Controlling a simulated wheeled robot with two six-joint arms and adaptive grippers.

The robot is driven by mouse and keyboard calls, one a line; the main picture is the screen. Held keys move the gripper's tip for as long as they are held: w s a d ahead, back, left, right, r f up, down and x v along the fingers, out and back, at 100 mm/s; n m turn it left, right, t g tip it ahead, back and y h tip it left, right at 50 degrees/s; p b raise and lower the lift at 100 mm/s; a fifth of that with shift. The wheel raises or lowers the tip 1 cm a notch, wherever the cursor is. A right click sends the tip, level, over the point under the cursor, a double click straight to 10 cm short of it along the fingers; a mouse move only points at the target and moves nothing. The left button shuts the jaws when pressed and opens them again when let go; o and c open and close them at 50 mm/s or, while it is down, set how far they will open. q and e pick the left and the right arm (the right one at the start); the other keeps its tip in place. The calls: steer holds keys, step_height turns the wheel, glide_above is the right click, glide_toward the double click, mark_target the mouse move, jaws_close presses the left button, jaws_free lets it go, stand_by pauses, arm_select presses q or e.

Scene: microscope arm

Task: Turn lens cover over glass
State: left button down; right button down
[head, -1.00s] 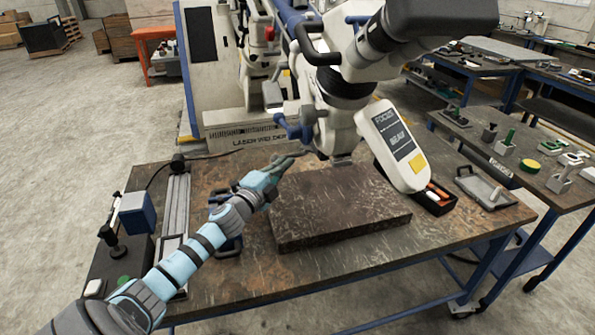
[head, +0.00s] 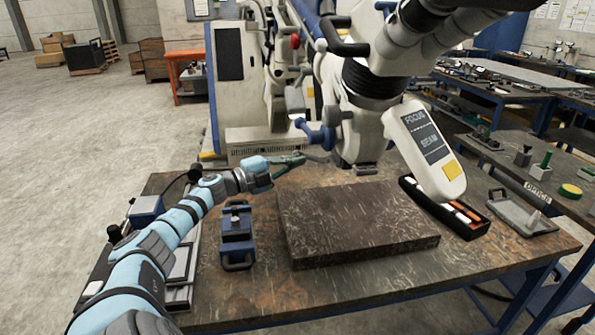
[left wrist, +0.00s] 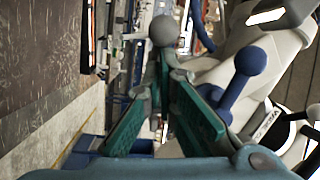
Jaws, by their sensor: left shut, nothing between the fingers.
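The white microscope arm (head: 335,85) hangs over the table, with its lens end (head: 366,169) low behind the dark slab. A small grey lever (head: 318,158), perhaps the lens cover's, sticks out left of the lens end. I cannot make out the cover or the glass. My left gripper (head: 300,161) is shut and empty, its tips close to that lever's left end. In the left wrist view a grey ball knob (left wrist: 163,30) stands just beyond the green fingertips (left wrist: 166,75); I cannot tell if they touch. My right gripper is not in view.
A blue knobbed handle (head: 318,136) is just above my fingers; it also shows in the left wrist view (left wrist: 240,80). A dark slab (head: 355,222) fills the table's middle. A blue clamp-like block (head: 237,235) stands left of it. A black tray (head: 450,212) is at right.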

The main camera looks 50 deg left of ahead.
arm_select(q)
steer(key=shift+w+a, duration=0.2)
steer(key=shift+a, duration=0.05)
steer(key=shift+s+a, duration=0.1)
stand_by(0.3)
